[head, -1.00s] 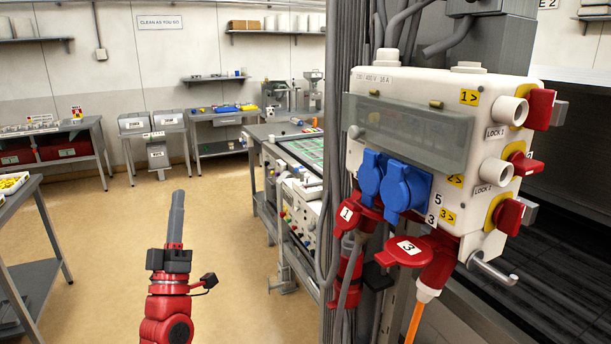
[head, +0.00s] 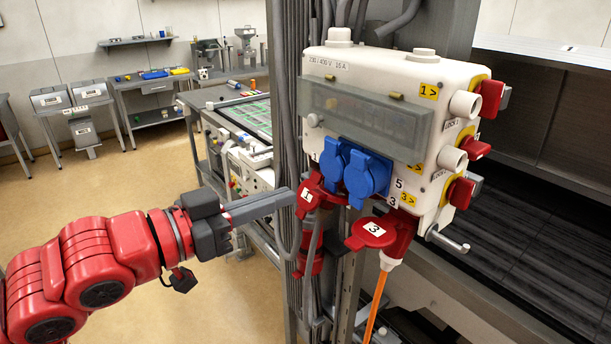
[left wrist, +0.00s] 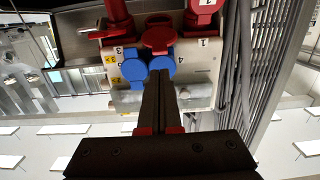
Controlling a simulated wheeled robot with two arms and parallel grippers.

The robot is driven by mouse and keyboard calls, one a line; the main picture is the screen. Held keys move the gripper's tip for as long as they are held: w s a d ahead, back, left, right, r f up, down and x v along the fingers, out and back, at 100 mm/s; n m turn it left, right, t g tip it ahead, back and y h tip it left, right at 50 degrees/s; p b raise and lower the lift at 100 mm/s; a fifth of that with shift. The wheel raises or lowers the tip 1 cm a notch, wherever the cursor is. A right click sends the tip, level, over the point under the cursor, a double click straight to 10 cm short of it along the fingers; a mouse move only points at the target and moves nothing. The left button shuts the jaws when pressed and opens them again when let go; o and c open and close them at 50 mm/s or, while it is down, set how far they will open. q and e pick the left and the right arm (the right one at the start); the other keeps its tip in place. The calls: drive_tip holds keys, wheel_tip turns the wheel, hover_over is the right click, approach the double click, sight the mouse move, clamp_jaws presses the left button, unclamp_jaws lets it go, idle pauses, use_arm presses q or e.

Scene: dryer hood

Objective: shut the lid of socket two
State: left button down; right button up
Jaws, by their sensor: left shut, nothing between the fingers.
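The socket box (head: 385,120) hangs on a post, with red sockets along its underside. I cannot make out a number 2 on any red lid in the head view. A red lid marked 1 (head: 309,196) sits at the left. A red lid marked 3 (head: 372,232) sticks out beside a red plug. The left wrist view, upside down, shows a red oval lid (left wrist: 158,38) mid-row with no readable number. My left gripper (head: 292,196) is shut and empty. Its tips appear close to lid 1; contact cannot be told. My right gripper is not in view.
Two blue socket lids (head: 365,175) sit above the red ones. An orange cable (head: 376,305) hangs from the plug. Grey conduits run down the post at the left. Red switches (head: 490,97) and a metal lever (head: 448,241) stand on the right side. Open floor lies at left.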

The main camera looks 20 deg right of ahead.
sight(332, 194)
use_arm(q)
drive_tip(key=p+x, duration=0.1)
drive_tip(key=x, duration=0.3)
drive_tip(key=shift+w+d+r+p, duration=0.1)
drive_tip(key=shift+d+r+p, duration=0.1)
drive_tip(key=shift+p, duration=0.15)
drive_tip(key=shift+w+d+f, duration=0.2)
drive_tip(key=shift+w+d, duration=0.05)
drive_tip(key=shift+d, duration=0.35)
